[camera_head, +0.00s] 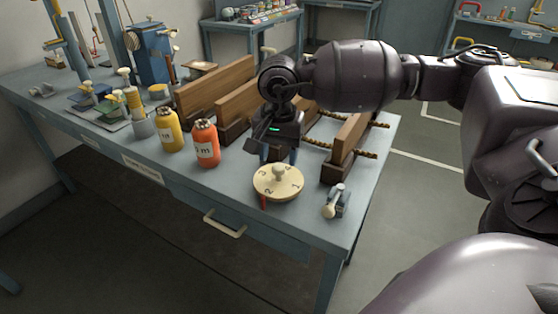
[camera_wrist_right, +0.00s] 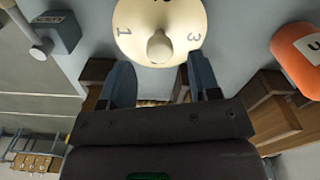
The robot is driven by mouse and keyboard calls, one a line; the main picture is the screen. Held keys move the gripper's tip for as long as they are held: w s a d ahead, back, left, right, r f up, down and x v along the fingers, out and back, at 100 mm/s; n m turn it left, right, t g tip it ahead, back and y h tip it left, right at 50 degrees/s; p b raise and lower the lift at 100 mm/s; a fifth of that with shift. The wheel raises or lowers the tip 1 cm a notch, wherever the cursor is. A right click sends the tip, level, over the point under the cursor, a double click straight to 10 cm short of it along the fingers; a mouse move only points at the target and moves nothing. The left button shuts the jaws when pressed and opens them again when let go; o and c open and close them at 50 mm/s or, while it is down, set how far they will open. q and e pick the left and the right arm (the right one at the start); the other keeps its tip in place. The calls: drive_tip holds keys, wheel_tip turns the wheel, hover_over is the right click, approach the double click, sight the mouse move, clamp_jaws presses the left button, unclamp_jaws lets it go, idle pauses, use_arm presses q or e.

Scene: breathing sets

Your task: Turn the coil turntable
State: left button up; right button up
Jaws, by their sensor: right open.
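The coil turntable (camera_head: 262,179) is a round cream disc with dark numerals and a central knob (camera_head: 278,173), near the front right of the blue-grey table. A red mark (camera_head: 263,202) shows at its front edge. My right gripper (camera_head: 279,153) is just behind and above the disc, pointing down, its fingers partly hidden by the wrist. In the right wrist view, its two fingers (camera_wrist_right: 161,77) are spread apart and empty, with the turntable (camera_wrist_right: 140,18) and its knob (camera_wrist_right: 160,48) beyond their tips. The fingers do not appear to touch the knob. My left gripper is out of view.
An orange bottle (camera_head: 206,145) and a yellow bottle (camera_head: 169,131) stand left of the turntable. Wooden blocks (camera_head: 232,103) stand behind. The front of the table (camera_head: 225,190) is clear.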

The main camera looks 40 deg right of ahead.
sight(279, 166)
wheel_tip(279, 166, up, 6)
drive_tip(key=shift+r, duration=1)
